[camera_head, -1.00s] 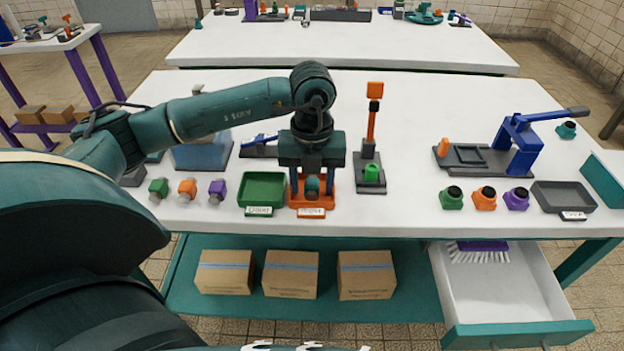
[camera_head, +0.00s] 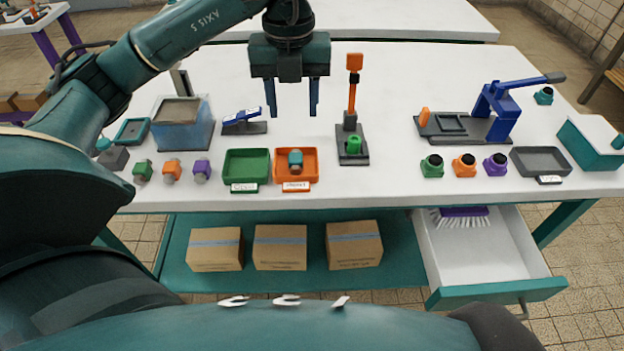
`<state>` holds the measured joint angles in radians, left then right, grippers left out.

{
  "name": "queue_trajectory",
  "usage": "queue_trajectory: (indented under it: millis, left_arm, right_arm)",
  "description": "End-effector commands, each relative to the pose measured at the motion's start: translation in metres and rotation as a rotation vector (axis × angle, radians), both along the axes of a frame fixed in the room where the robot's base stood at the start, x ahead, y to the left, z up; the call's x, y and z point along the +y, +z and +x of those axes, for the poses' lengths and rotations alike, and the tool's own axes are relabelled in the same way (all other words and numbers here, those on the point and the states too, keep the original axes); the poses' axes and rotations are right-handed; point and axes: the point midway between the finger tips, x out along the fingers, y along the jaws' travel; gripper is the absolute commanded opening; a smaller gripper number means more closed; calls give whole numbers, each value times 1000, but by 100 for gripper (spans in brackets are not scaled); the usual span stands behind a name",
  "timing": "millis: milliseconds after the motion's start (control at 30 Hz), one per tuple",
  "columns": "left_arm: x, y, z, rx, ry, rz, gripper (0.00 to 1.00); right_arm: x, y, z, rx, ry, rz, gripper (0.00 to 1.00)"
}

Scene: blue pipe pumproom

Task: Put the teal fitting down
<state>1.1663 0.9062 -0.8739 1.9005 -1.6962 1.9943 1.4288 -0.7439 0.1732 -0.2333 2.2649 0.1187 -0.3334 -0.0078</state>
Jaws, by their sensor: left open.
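The teal fitting (camera_head: 295,158) sits inside the orange tray (camera_head: 311,166), near its middle. It has a teal upper part and a brownish lower part. The orange tray carries a white label on its front. My left gripper (camera_head: 292,112) is open and empty, raised above and behind the tray, with its two blue fingers pointing down and apart. It does not touch the fitting. My right gripper is not in view.
The green tray (camera_head: 247,181) stands just left of the orange one. Green, orange and purple fittings (camera_head: 171,171) stand further left. A black stand with an orange-topped lever (camera_head: 352,146) is to the right. An open drawer (camera_head: 482,259) juts out at the front right.

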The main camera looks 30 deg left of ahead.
Motion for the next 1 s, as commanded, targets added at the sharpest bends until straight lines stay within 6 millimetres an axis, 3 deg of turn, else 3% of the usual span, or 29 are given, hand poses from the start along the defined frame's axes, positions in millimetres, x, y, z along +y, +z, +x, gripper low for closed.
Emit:
queue_trajectory:
  millis: [67, 167, 300, 400, 533, 667, 767, 867, 1000]
  left_arm:
    - [-11, -8, -3, 16, -34, -39, 47]
    - [-50, -30, -16, 65, -152, -196, 47]
    - [-145, -54, -63, 162, -368, -656, 47]
    - [-205, -42, -98, 194, -425, -1067, 47]
    - [-248, -2, -119, 170, -306, -1578, 47]
    - [-251, 27, -104, 81, 35, -1980, 47]
    - [-231, 23, -78, -10, 423, -2160, 47]
    - [-201, -11, -55, -97, 875, -2190, 47]
    - [-160, -94, -55, -145, 1479, -1997, 47]
  right_arm:
    - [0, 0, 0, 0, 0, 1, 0]
    - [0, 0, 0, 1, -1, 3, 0]
    - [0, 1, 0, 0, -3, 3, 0]
    - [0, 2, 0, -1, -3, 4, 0]
    - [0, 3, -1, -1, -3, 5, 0]
    - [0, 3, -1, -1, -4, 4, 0]
    - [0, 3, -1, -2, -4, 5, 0]
    - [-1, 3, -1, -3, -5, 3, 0]
    - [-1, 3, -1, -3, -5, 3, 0]
